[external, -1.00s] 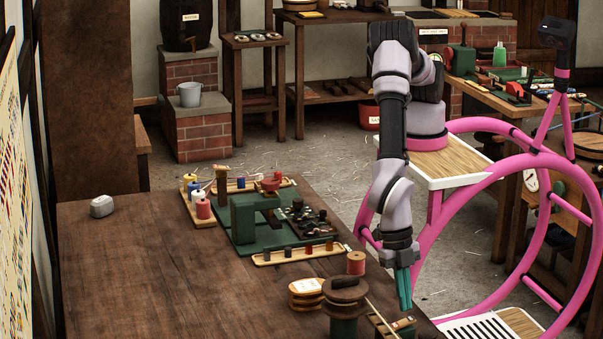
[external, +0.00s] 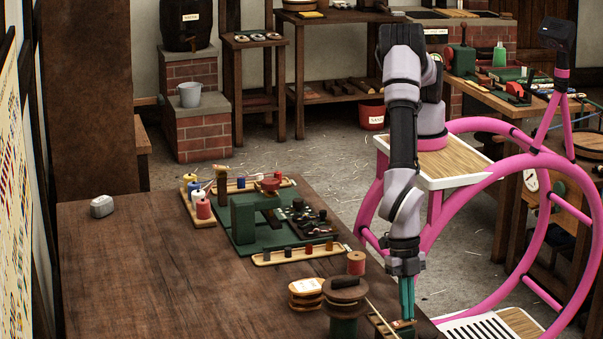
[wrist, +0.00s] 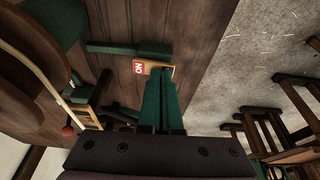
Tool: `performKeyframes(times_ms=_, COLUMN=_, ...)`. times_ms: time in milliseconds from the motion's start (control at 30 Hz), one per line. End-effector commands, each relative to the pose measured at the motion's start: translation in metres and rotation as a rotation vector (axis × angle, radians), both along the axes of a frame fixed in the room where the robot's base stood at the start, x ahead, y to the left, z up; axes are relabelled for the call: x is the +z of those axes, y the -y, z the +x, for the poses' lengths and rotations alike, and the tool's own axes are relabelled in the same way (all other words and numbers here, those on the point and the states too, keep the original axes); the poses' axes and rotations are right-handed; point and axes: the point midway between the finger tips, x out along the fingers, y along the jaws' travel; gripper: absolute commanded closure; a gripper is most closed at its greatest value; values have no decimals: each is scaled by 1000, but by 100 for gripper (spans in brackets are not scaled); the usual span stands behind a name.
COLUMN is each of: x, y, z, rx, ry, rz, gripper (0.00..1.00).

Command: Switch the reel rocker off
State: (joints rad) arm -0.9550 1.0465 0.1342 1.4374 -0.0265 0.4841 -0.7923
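The reel rocker (wrist: 152,66) shows in the wrist view as a small tan plate with a red label on its left end, lettered "NO" as seen. Its right part is partly hidden by my gripper (wrist: 158,82). My gripper's two green fingers are together with nothing seen between them, and their tips are at the rocker; I cannot tell whether they touch it. In the external view my gripper (external: 407,312) points down at the front right table edge. The reel (external: 345,292), a dark wooden spool on a green base, stands left of it.
A thin pale rod (external: 383,318) slants between the reel and my gripper. The left half of the table (external: 150,270) is mostly clear.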

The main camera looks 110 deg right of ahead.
Motion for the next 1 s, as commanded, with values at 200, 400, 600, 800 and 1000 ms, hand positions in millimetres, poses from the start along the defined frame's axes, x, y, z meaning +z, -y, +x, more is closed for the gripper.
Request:
performKeyframes(times_ms=200, x=-4, y=0, z=-6, rx=3, ry=99, rz=-2, gripper=100)
performKeyframes(times_ms=400, x=-5, y=1, z=-4, rx=-1, ry=92, rz=-2, gripper=100)
performKeyframes(times_ms=600, x=-5, y=1, z=1, rx=-1, ry=92, rz=-3, gripper=100)
performKeyframes(times_ms=800, x=-5, y=2, z=11, rx=-2, ry=92, rz=-3, gripper=100)
performKeyframes(times_ms=1000, x=-5, y=2, z=14, rx=-2, ry=94, rz=-4, gripper=100)
